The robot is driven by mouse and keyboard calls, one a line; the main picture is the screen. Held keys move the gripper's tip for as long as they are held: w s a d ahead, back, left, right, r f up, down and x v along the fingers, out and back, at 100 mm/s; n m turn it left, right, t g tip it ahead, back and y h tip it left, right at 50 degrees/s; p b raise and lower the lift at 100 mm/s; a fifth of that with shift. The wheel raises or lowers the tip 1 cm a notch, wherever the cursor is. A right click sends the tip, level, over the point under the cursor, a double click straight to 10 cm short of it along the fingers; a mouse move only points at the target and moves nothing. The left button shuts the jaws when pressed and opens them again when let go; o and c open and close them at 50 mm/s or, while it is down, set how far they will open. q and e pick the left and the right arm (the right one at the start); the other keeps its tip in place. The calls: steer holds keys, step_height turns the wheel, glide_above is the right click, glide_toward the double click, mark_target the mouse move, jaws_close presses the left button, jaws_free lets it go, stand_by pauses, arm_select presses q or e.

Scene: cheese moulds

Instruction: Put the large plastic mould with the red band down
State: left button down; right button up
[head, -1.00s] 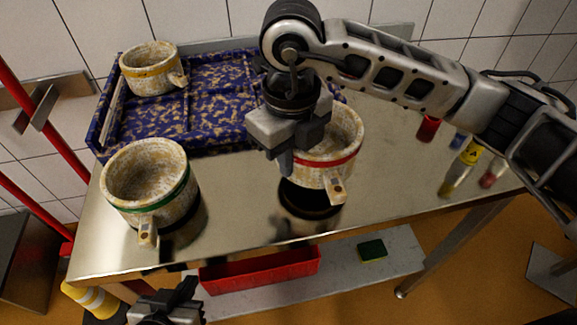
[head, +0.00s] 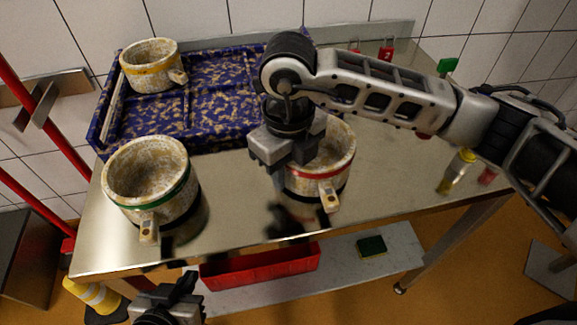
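The large mottled mould with the red band (head: 338,166) is upright at the middle of the steel table (head: 240,215). Its base is at or just above the tabletop, with its dark reflection right under it; I cannot tell for sure whether it touches. My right gripper (head: 284,172) comes down over the mould's left wall and appears shut on it. The fingertips are partly hidden, and my arm covers part of the mould's rim. The handle with a light tag points to the front. My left gripper (head: 166,292) is low at the front edge, away from the moulds, its fingers unclear.
A mould with a green band (head: 150,185) stands on the table at left. A mould with a yellow band (head: 150,66) stands in the blue speckled tray (head: 215,135) behind. A small yellow-capped bottle (head: 457,172) is at right. A red bin (head: 262,264) and sponge (head: 372,246) lie on the lower shelf.

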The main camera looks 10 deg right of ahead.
step_height(320, 180, up, 12)
steer(key=shift+r+b, duration=0.2)
steer(key=shift+b, duration=0.15)
stand_by(0.5)
